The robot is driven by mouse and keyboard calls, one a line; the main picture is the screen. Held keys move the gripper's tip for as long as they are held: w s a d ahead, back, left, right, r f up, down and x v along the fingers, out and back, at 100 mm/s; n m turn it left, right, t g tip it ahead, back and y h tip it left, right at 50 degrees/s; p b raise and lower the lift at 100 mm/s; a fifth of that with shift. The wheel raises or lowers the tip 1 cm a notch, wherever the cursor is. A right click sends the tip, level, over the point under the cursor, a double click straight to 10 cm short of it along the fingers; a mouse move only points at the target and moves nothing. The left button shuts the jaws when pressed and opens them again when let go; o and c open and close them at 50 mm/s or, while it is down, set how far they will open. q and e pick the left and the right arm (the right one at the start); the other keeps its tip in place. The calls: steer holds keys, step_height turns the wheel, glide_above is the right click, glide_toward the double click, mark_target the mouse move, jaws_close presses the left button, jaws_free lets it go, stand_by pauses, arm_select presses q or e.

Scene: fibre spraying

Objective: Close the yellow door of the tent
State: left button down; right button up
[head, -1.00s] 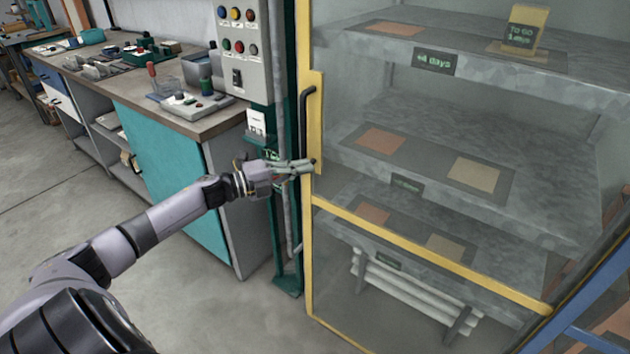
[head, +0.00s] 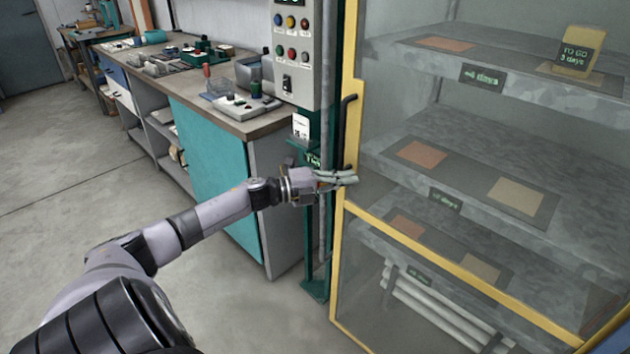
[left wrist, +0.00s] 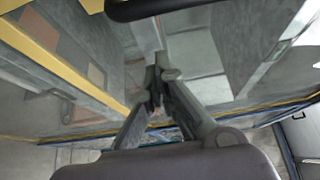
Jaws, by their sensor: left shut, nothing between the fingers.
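The tent's yellow-framed door (head: 470,283) with clear panels stands at the right in the head view, its upright black handle (head: 346,130) on its left edge. I cannot tell whether the door is fully closed. My left gripper (head: 352,178) is shut and empty, with its fingertips at the door's left edge just below the handle; contact is unclear. In the left wrist view the fingers (left wrist: 155,85) meet at their tips, a yellow frame bar (left wrist: 75,72) runs at the left, and a black bar (left wrist: 150,8), likely the handle, crosses the top. My right gripper is out of view.
Behind the panels are grey shelves (head: 430,120) with coloured squares and a yellow sign block (head: 578,52). A grey control box (head: 298,50) with buttons stands left of the door. A workbench (head: 225,120) runs along the left. The floor (head: 60,240) at the left is clear.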

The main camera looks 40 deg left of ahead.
arm_select(q)
steer(key=v, duration=1)
steer(key=s+a+f+n+y, duration=0.25)
steer(key=f+n+y, duration=0.2)
steer(key=f, duration=0.55)
steer(key=s+a+f+n+y, duration=0.25)
steer(key=a+f+n, duration=0.2)
steer(key=f, duration=0.45)
steer(key=s+d+f+n+g+y+p, duration=0.1)
steer(key=s+d+f+n+g+y, duration=0.2)
steer(key=f, duration=0.5)
steer(key=s+f+n+g+y+p, duration=0.1)
steer(key=s+f+n, duration=0.3)
steer(key=f, duration=0.5)
steer(key=s+d+f+n+g, duration=0.4)
steer(key=s+d+f+g, duration=0.1)
steer(key=s+d+f, duration=0.95)
steer(key=s+d+f+g+h, duration=0.1)
steer(key=s+d+f+g, duration=0.1)
steer(key=s+d+f, duration=0.2)
steer(key=s+d+f+n+g+p, duration=0.1)
steer(key=s+d+f+g, duration=0.2)
steer(key=s+d, duration=0.8)
steer(key=shift+s+f+n+h, duration=0.3)
steer(key=shift+s+f+h, duration=0.15)
steer(key=shift+s, duration=0.2)
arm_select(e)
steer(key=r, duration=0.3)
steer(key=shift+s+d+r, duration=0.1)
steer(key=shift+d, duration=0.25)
